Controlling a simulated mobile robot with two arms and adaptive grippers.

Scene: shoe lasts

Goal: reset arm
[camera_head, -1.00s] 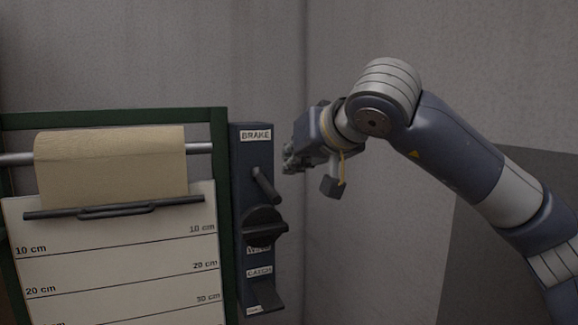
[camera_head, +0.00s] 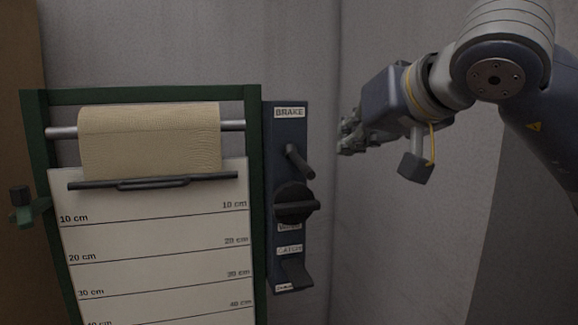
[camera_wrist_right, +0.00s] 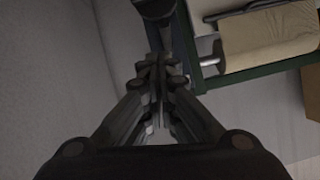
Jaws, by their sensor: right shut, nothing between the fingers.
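My right gripper (camera_head: 350,132) is at the right of the head view, a short way right of the dark control panel and apart from it. Its fingers point left. In the right wrist view the fingers (camera_wrist_right: 160,75) are together with nothing between them. The dark panel (camera_head: 282,133) carries a lever under a BRAKE label (camera_head: 290,113), a round dark knob (camera_head: 294,203) and a lower lever (camera_head: 295,271) by a CATCH label. My left gripper is not in view.
A green frame (camera_head: 256,190) holds a tan paper roll (camera_head: 150,140) on a metal bar above a white board (camera_head: 155,240) marked in centimetres. A dark bar (camera_head: 150,183) crosses the board's top. A small green clamp (camera_head: 22,207) sits at the left. Grey walls stand behind.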

